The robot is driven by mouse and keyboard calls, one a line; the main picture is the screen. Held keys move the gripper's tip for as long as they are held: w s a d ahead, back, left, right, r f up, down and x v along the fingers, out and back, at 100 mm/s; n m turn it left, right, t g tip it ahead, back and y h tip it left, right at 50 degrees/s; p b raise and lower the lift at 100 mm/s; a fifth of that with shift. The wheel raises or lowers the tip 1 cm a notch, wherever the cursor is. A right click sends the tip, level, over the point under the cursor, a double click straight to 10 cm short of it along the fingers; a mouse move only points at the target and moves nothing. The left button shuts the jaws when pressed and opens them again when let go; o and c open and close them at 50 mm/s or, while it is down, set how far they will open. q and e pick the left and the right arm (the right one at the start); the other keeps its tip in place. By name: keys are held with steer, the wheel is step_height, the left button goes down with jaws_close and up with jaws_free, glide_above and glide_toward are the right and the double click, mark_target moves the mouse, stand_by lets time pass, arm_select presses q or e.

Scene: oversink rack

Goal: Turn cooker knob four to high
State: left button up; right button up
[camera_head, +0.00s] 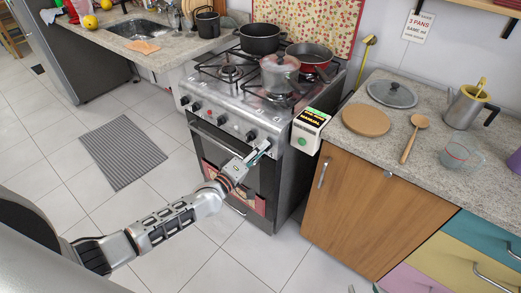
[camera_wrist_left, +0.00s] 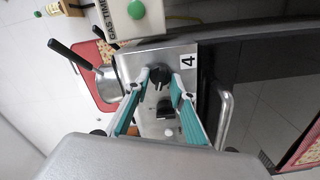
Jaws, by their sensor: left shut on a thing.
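The cooker (camera_head: 225,130) stands in the middle of the head view, with a row of dark knobs along its front panel. Knob four (camera_wrist_left: 160,74) is dark, beside the label "4" (camera_wrist_left: 187,61) in the left wrist view. My left gripper (camera_head: 262,150) is at the right end of the knob row. In the left wrist view its teal-padded fingers (camera_wrist_left: 160,80) are on either side of knob four, shut on it. The fingers hide the knob in the head view. Two small tips at the bottom edge of the head view may be my right gripper (camera_head: 364,288); its jaws are unclear.
A white box with a green button (camera_head: 308,130) stands right beside the panel. Pots (camera_head: 260,38) and a red pan (camera_head: 309,56) sit on the hob. A wooden cabinet (camera_head: 350,210) stands to the right. A towel (camera_head: 235,190) hangs on the oven door. The floor left is clear, with a mat (camera_head: 121,152).

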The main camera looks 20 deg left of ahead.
arm_select(q)
steer(key=o, duration=1.1)
steer(key=v, duration=1.2)
steer(key=shift+r, duration=0.1)
